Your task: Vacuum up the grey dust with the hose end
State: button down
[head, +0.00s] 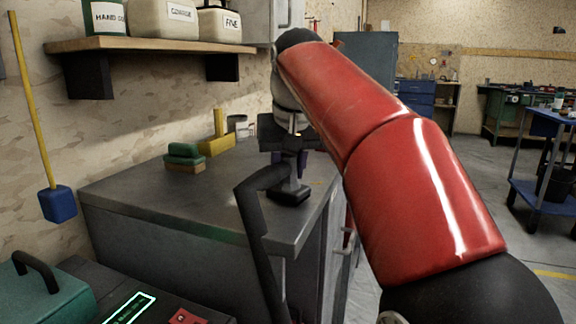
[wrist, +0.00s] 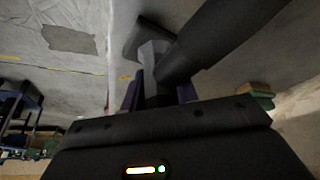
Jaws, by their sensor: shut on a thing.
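My gripper (head: 290,158) is shut on the hose end (head: 290,193), over the right part of the grey bench top near its edge. The hose end has a flat black foot, which is at or just above the surface; I cannot tell if it touches. In the wrist view, my gripper (wrist: 160,92) has dark purple fingers on either side of the hose end's grey neck (wrist: 153,58). The black hose (head: 254,215) bends away from it and drops down the bench front. I cannot make out grey dust on the bench top; the foot and arm hide part of it.
On the bench top (head: 125,190), a green and tan block stack (head: 184,157) and a yellow item (head: 217,140) stand toward the wall. A wooden shelf (head: 140,43) with containers hangs above. A dark machine (head: 165,305) is at front left. Open floor lies right.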

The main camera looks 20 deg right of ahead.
jog(key=shift+f, duration=0.35)
jog(key=shift+r, duration=0.1)
